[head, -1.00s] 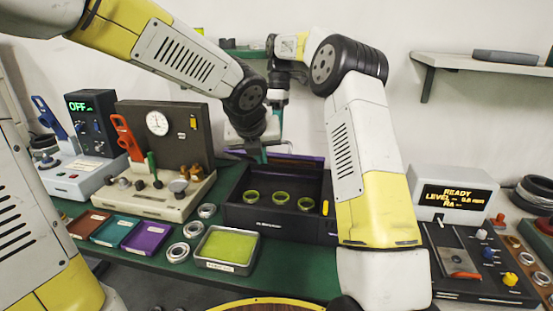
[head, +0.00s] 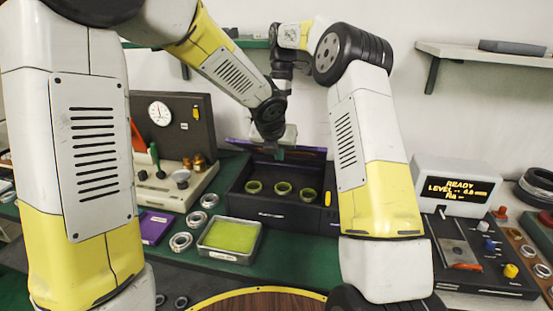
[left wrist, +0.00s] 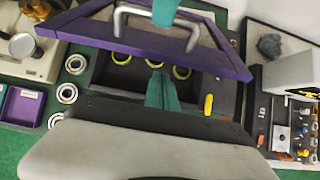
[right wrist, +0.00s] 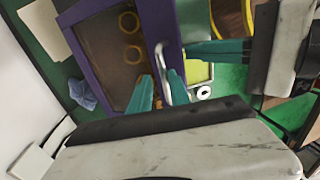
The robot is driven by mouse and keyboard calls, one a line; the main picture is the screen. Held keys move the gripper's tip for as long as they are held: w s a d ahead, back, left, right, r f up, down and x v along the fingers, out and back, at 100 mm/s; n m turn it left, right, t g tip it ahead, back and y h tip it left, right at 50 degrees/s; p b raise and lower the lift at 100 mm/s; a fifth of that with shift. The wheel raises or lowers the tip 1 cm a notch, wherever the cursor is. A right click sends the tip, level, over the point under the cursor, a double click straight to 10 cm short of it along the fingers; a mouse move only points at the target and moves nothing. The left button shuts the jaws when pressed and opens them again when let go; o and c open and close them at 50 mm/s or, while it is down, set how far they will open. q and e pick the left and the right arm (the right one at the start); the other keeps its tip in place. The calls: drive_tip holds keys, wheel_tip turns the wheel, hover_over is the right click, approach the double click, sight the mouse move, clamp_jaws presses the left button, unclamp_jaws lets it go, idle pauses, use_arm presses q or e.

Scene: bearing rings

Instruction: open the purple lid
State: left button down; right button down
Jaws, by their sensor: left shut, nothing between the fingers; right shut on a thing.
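The purple lid (left wrist: 140,42) has a purple frame, a dark see-through pane and a silver handle (left wrist: 190,40). It is raised at an angle over the dark box (head: 270,214); in the head view its purple edge (head: 240,144) shows at the back. Several green rings (head: 283,189) lie in the box. My right gripper (right wrist: 160,90) is shut on the handle; in the head view it is mostly hidden behind my left arm. My left gripper (left wrist: 162,92) is shut and empty, just in front of the lid; it also shows in the head view (head: 280,154).
A gauge console (head: 170,125) is further left.

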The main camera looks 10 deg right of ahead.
use_arm(q)
drive_tip(key=shift+w+d+r, duration=0.15)
drive_tip(key=shift+w+r, duration=0.2)
drive_tip(key=shift+r, duration=0.15)
use_arm(e)
drive_tip(key=shift+w+d+f, duration=0.45)
drive_tip(key=shift+f, duration=0.05)
drive_tip(key=shift+w, duration=0.1)
drive_tip(key=c, duration=1.7)
unclamp_jaws()
drive_tip(key=shift+f, duration=0.1)
drive_tip(key=shift+c, duration=0.2)
drive_tip(key=shift+o, duration=1.2)
drive_tip(key=shift+w, duration=0.1)
use_arm(q)
drive_tip(key=shift+w+d+r, duration=0.2)
drive_tip(key=shift+w+r, duration=0.45)
drive_tip(key=shift+w, duration=0.05)
use_arm(e)
drive_tip(key=shift+a, duration=0.15)
